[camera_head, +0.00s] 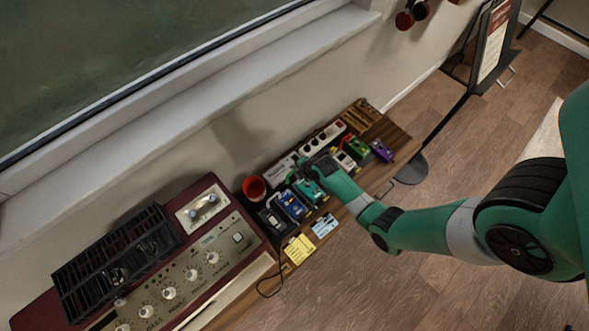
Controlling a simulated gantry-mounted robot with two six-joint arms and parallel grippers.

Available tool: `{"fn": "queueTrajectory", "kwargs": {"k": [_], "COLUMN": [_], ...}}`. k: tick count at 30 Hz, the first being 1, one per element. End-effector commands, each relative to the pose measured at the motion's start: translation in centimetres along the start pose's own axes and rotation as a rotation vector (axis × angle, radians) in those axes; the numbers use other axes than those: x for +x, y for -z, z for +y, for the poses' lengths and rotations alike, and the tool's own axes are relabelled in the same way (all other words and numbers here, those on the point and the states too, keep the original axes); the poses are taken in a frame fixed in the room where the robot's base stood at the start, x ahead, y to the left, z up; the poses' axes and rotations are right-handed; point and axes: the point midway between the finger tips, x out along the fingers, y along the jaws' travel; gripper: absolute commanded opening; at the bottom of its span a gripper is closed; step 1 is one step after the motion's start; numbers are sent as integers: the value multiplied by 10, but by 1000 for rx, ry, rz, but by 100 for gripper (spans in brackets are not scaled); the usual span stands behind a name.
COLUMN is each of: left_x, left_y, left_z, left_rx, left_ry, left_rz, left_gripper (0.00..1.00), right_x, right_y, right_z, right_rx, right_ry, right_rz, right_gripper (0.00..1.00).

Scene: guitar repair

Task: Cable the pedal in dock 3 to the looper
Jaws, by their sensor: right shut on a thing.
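A row of small pedals lies on the wooden bench (399,142): black (272,220), blue (293,206), teal (309,191), white (344,160), green (357,149) and purple (382,151). A long white unit (279,170) lies behind the row, partly hidden; I cannot tell whether it is the looper. Dock numbers and cable ends are too small to read. My left gripper is out of view.
A red cup (254,188) stands left of the white unit. A power strip (322,138) lies behind the pedals. A large amplifier (205,262) and a black rack (118,262) fill the left. Yellow (299,249) and blue (324,225) cards lie at the front edge.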

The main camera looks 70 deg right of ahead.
Motion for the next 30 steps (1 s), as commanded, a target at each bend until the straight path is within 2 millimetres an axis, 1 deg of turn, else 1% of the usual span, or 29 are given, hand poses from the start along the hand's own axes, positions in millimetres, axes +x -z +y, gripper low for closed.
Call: {"fn": "queueTrajectory", "kwargs": {"k": [5,15,19,24,30], "left_x": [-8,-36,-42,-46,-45], "left_y": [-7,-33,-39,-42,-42], "left_z": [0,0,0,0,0], "left_rx": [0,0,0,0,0], "left_ry": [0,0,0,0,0], "left_rz": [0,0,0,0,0], "left_gripper": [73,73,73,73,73], "right_x": [8,40,50,55,54], "right_y": [0,-1,-1,-1,-1], "right_z": [-6,-27,-33,-36,-35], "right_rx": [0,0,0,0,0], "right_ry": [0,0,0,-1,-1], "right_rz": [0,0,0,0,0], "right_gripper": [0,0,0,0,0]}}
